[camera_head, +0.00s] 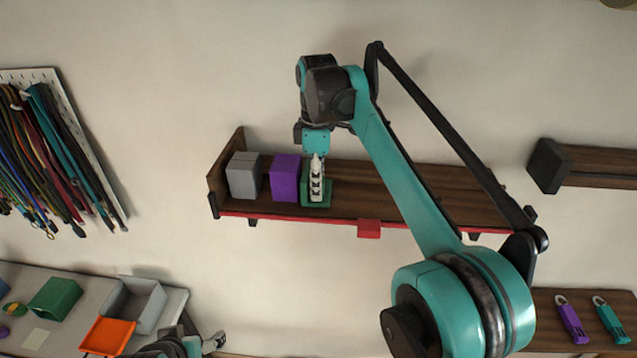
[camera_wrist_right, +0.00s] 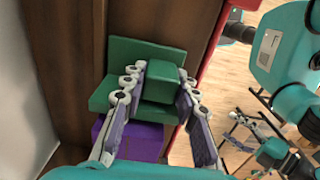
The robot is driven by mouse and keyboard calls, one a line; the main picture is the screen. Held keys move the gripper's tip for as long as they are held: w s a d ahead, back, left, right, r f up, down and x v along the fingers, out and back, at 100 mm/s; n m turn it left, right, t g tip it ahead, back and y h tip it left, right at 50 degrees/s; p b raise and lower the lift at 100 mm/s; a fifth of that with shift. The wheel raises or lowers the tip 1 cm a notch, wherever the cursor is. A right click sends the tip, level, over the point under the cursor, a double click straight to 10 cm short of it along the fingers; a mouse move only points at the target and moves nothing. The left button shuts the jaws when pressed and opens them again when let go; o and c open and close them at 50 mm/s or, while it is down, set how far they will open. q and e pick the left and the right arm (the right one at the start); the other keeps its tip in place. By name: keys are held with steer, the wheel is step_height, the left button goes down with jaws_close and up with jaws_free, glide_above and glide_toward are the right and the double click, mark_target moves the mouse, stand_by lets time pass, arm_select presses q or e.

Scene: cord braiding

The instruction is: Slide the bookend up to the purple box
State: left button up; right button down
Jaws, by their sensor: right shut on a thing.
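The purple box (camera_head: 286,177) stands on the wall shelf, between a grey box and the green bookend (camera_head: 327,200). My right gripper (camera_head: 316,182) reaches down onto the bookend. In the right wrist view, its two fingers (camera_wrist_right: 160,95) are shut on the bookend's raised green block (camera_wrist_right: 161,84), with its green plate (camera_wrist_right: 122,55) behind. The purple box (camera_wrist_right: 136,140) shows close beside the bookend; I cannot tell whether they touch. The bookend is upright on the shelf, partly hidden by the fingers. My left gripper (camera_head: 213,343) is low in the head view, small and partly cut off.
The shelf (camera_head: 385,185) has a red front edge with a red tab (camera_head: 369,229). The grey box (camera_head: 243,176) stands left of the purple box. The shelf is bare right of the bookend, behind my arm. Cords hang at left; a table with bins (camera_head: 133,302) stands below.

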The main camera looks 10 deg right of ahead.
steer(key=c, duration=1.1)
jaws_free()
steer(key=shift+d, duration=0.15)
steer(key=shift+c, duration=0.2)
steer(key=shift+r, duration=3.75)
